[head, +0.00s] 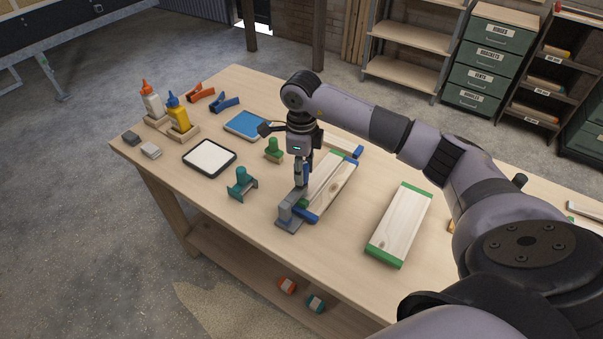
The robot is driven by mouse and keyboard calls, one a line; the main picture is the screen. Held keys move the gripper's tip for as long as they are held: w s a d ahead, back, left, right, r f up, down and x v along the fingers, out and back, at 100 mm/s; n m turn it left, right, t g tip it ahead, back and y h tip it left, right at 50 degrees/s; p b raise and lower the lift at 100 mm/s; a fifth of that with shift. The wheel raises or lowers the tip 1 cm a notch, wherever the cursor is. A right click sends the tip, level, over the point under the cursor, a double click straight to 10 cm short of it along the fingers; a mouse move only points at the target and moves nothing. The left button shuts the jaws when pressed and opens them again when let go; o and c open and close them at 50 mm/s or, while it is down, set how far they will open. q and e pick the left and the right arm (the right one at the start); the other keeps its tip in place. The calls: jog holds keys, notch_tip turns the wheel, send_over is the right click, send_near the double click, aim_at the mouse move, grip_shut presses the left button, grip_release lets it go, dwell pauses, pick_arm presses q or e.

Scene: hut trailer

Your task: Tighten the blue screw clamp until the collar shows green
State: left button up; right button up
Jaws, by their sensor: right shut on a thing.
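The blue screw clamp (307,216) is at the front end of a pale wooden piece (330,185) with green edges, near the table's middle. A grey block stands at the same end. My right gripper (300,184) points straight down over this end, shut on the upper part of the clamp. Its fingers hide most of what they hold. I cannot make out the collar or its colour. My left gripper is out of view.
A loose green-ended board (400,225) lies to the right on the workbench (215,225). Bare bench lies between the work and the board.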

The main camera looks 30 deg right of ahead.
jog(key=m+b, duration=0.2)
jog(key=m, duration=0.4)
jog(key=shift+b, duration=0.4)
jog(key=m+b, duration=0.1)
jog(key=m, duration=0.3)
jog(key=m+b, duration=0.1)
jog(key=m, duration=0.2)
jog(key=shift+m, duration=0.4)
jog(key=m, duration=0.3)
jog(key=shift+m, duration=0.3)
jog(key=m, duration=0.3)
jog(key=shift+m+b, duration=0.3)
jog(key=shift+b, duration=0.1)
jog(key=m, duration=0.3)
jog(key=shift+m, duration=2.3)
jog(key=o, duration=1.2)
